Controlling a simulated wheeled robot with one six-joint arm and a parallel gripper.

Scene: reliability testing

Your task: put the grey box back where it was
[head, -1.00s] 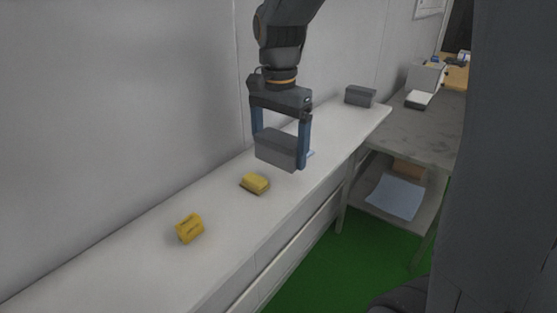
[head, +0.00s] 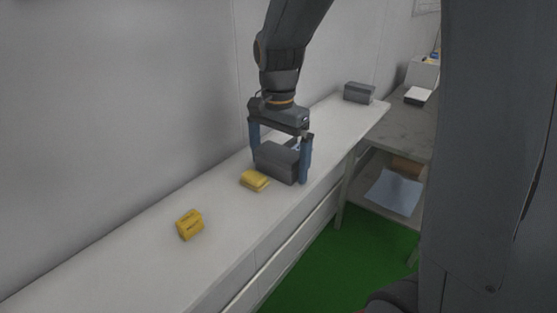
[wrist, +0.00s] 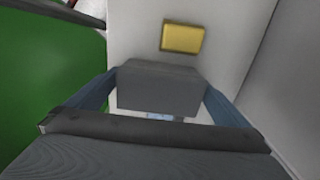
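The grey box (head: 277,161) is between the two blue fingers of my gripper (head: 280,165) in the head view. It is low over the white counter (head: 130,262); I cannot tell whether its underside touches the counter. In the wrist view the fingertips meet both sides of the grey box (wrist: 159,88), so my gripper is shut on it. Another grey box (head: 359,92) stands at the counter's far end, near the wall.
A yellow block (head: 254,181) lies just in front of the held box, close to it. A second yellow block (head: 189,225) lies nearer. A small pale blue item (wrist: 160,117) is beside the box. The near counter is clear. A grey table (head: 405,128) adjoins the far end.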

